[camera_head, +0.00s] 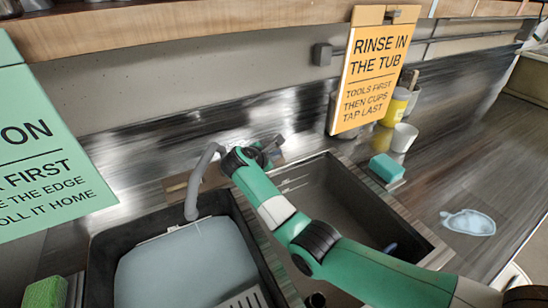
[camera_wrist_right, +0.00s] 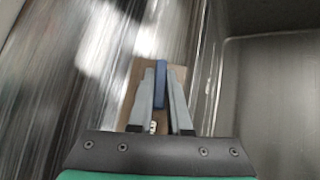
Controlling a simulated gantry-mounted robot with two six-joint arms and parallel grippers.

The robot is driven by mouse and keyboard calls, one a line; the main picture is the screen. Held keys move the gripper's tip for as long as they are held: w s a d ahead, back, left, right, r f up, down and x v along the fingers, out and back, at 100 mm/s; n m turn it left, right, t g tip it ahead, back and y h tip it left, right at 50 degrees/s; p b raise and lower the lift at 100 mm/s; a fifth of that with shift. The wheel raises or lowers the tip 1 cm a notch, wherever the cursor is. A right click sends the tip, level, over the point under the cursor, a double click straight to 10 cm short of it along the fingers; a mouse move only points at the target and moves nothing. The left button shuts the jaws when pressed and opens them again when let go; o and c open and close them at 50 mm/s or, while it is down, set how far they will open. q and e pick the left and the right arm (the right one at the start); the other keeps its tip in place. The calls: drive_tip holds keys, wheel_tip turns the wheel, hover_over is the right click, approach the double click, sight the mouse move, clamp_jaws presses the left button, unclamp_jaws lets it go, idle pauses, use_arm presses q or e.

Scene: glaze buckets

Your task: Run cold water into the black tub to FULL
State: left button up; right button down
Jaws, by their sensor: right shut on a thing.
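The black tub (camera_head: 102,262) stands at the lower left of the head view. Pale blue-grey water (camera_head: 185,268) covers much of its inside. A small pale mark shows on its back wall, too small to read. The grey curved spout (camera_head: 196,180) ends over the tub's back edge; I cannot tell whether water is running. My right gripper (camera_head: 268,148) is at the tap behind the basins. In the right wrist view my right gripper (camera_wrist_right: 161,85) is shut on a blue tap lever (camera_wrist_right: 161,80). My left gripper is not in view.
A green sponge (camera_head: 45,291) is at lower left. A puddle (camera_head: 468,222) lies on the right counter.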

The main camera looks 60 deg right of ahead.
drive_tip(key=shift+m+g+y+b, duration=0.4)
drive_tip(key=shift+m+g+b, duration=0.1)
drive_tip(key=shift+m, duration=0.2)
drive_tip(key=c, duration=0.9)
unclamp_jaws()
drive_tip(key=shift+o, duration=0.2)
drive_tip(key=p+v, duration=0.3)
drive_tip(key=v, duration=0.8)
drive_tip(key=shift+a+r, duration=0.2)
